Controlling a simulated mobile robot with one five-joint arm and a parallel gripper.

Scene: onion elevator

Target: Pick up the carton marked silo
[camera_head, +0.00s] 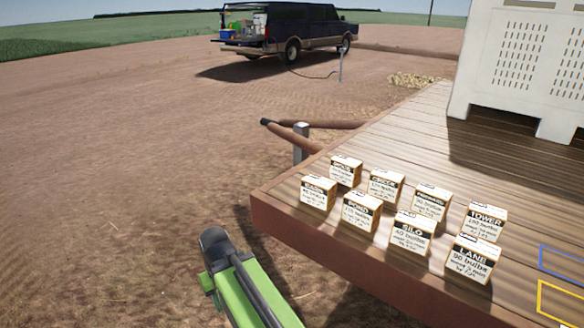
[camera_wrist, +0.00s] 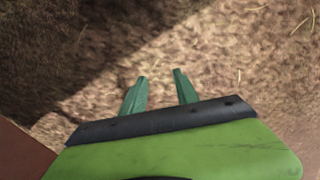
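The carton marked SILO (camera_head: 411,233) is a small box with a white label and brown sides. It stands in the front row on a wooden deck (camera_head: 350,262), between the POND carton (camera_head: 361,212) on its left and the LANE carton (camera_head: 471,259) on its right. In the wrist view, my gripper (camera_wrist: 160,76) has two green fingers spread apart with nothing between them. It points down over bare ground. In the head view my green arm is left of the deck's edge, apart from the cartons; the gripper itself is not clearly visible there.
Several other cartons, among them the TOWER carton (camera_head: 484,222), stand close around. A large white slotted bin (camera_head: 515,65) stands behind on the deck. Blue and yellow outlines mark the deck at right. Open dirt lies left.

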